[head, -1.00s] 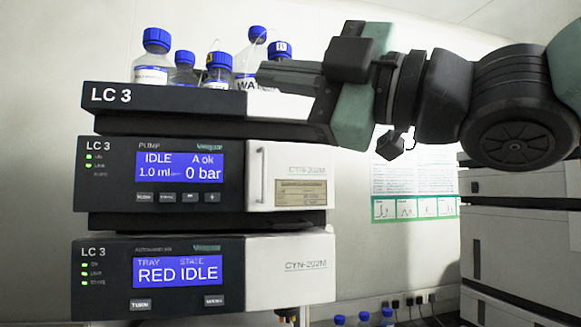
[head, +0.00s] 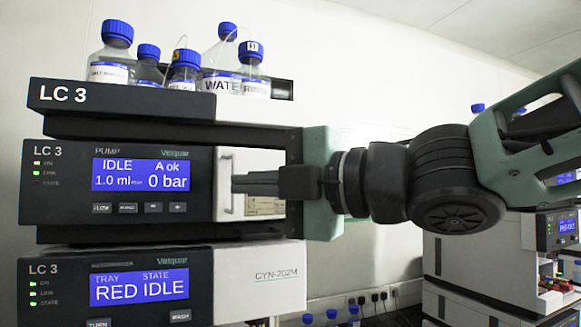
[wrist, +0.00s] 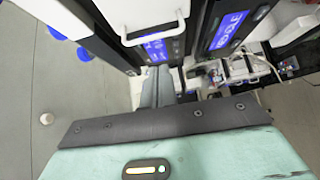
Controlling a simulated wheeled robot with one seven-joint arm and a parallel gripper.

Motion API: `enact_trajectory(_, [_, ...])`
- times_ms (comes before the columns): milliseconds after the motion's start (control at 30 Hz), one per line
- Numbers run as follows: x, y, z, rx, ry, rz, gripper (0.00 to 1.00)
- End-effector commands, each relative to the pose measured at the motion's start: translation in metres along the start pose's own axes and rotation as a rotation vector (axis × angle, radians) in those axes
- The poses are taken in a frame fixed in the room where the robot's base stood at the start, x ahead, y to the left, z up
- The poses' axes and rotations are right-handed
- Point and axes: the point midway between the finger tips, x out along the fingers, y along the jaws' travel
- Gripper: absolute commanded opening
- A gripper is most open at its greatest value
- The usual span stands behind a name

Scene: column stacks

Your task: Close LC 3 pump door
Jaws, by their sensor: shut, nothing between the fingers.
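The LC 3 pump (head: 118,215) is the middle dark module of the stack in the head view. Its white door (head: 240,160) is on the module's right part and has a slim vertical handle (head: 229,202). My gripper (head: 236,184) is shut and empty, its fingers pointing left across the door and covering part of it and its handle. I cannot tell whether they touch, or whether the door is fully closed. The wrist view shows the white door (wrist: 122,14), its handle (wrist: 155,32) and my gripper's fingers (wrist: 157,80) below it.
Blue-capped bottles (head: 185,70) stand on the stack's top tray (head: 120,98). The autosampler (head: 262,275) sits below the pump. Another instrument stack (head: 470,260) stands at the right. More blue caps (head: 331,314) show low at the centre.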

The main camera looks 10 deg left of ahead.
Motion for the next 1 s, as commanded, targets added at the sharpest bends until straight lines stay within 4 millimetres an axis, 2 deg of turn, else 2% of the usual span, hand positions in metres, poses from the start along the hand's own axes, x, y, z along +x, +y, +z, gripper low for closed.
enact_trajectory(100, [0.011, 0.004, 0.014, 0.002, -0.004, -0.001, 0.0])
enact_trajectory(300, [0.02, 0.002, 0.023, 0.001, -0.003, 0.001, 0.0])
enact_trajectory(700, [0.022, 0.0, 0.025, 0.0, -0.003, 0.002, 0.0])
enact_trajectory(1000, [0.045, 0.0, 0.029, 0.0, -0.003, 0.002, 0.0])
